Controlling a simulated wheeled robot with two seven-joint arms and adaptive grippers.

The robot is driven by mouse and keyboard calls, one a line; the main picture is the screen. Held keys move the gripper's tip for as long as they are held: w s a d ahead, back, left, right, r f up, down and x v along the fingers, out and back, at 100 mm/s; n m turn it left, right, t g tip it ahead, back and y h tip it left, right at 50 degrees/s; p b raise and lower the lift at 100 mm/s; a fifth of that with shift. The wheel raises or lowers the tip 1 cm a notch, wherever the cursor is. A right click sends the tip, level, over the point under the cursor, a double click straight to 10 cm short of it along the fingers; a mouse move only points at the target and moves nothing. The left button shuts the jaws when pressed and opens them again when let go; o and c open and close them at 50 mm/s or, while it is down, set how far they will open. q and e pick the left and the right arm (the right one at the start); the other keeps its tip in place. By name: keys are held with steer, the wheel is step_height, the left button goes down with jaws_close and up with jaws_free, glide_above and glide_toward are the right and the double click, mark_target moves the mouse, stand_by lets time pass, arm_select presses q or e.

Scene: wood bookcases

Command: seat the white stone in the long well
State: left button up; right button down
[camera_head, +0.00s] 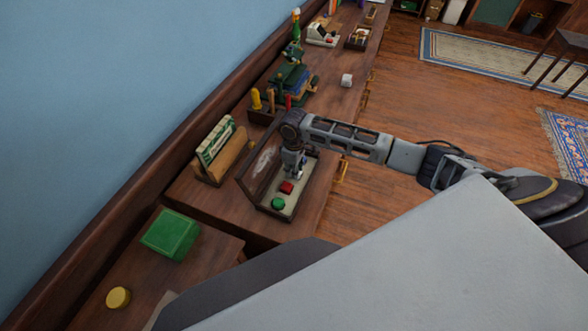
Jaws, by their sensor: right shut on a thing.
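An open wooden box (262,201) with a pale inner floor and a raised lid stands on the bookcase top. A red stone (286,188) and a green stone (278,204) sit in its near part. My right gripper (298,174) points down into the far part of the box and is shut on a small pale thing, most likely the white stone. The gripper mostly hides it, and I cannot tell whether it touches the box floor. The long well's outline is too small to make out. My left gripper is not in view.
A wooden holder with a green and white box (218,142) stands left of the open box. A green box (170,234) and a yellow round thing (118,298) are nearer. A white block-like thing (347,80) and a dark tool rack (290,82) stand beyond. The top is clear around the white block-like thing.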

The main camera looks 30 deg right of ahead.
steer(key=shift+f, duration=0.1)
steer(key=c, duration=1.2)
jaws_free()
steer(key=shift+c, duration=0.2)
step_height(320, 180, up, 12)
steer(key=shift+b, duration=0.35)
steer(key=shift+s, duration=0.1)
